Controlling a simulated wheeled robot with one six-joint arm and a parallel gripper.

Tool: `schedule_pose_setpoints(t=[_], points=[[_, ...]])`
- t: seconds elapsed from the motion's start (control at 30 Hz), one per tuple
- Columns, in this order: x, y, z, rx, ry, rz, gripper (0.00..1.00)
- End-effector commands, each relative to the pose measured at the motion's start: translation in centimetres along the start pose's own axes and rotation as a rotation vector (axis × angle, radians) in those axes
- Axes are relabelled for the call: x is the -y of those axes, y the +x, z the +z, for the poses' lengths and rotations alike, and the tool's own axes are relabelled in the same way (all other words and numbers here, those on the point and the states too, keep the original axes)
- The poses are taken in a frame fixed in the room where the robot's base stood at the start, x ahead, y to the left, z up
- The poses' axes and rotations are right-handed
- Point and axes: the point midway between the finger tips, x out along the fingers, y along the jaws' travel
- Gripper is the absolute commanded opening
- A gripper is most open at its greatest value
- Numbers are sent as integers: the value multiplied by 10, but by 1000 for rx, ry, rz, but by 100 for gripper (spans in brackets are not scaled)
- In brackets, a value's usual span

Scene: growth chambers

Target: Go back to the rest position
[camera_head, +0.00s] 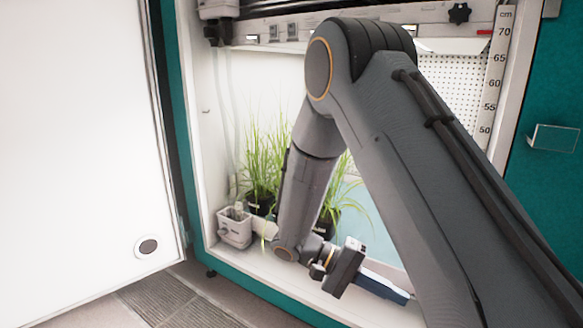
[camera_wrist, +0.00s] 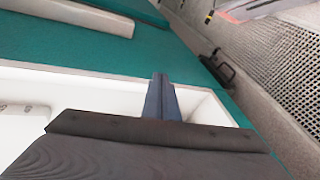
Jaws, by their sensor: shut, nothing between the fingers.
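My gripper (camera_head: 385,289) is low in the opening of the growth chamber (camera_head: 230,266), near its front sill at the right. In the wrist view its fingers (camera_wrist: 161,97) lie together with nothing between them, in front of the chamber's white inner wall and teal edge. My arm reaches in from the right and bends down from a high elbow, hiding much of the chamber's middle.
The white chamber door (camera_head: 80,150) stands open at the left. A small white box (camera_head: 235,227) with fittings sits in the left inner corner. A height scale (camera_head: 497,80) runs up the right side. A teal panel with a handle (camera_head: 553,138) is at the far right. Floor grates (camera_head: 158,296) lie in front.

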Motion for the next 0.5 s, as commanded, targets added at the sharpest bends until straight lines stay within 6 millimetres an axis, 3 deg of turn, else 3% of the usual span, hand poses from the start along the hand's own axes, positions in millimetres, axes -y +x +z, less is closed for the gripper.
schedule_pose_setpoints(t=[0.17, 0.5], points=[[-9, -28, 39, -13, -102, -179, 0], [-12, -90, 136, -147, -358, -601, 0]])
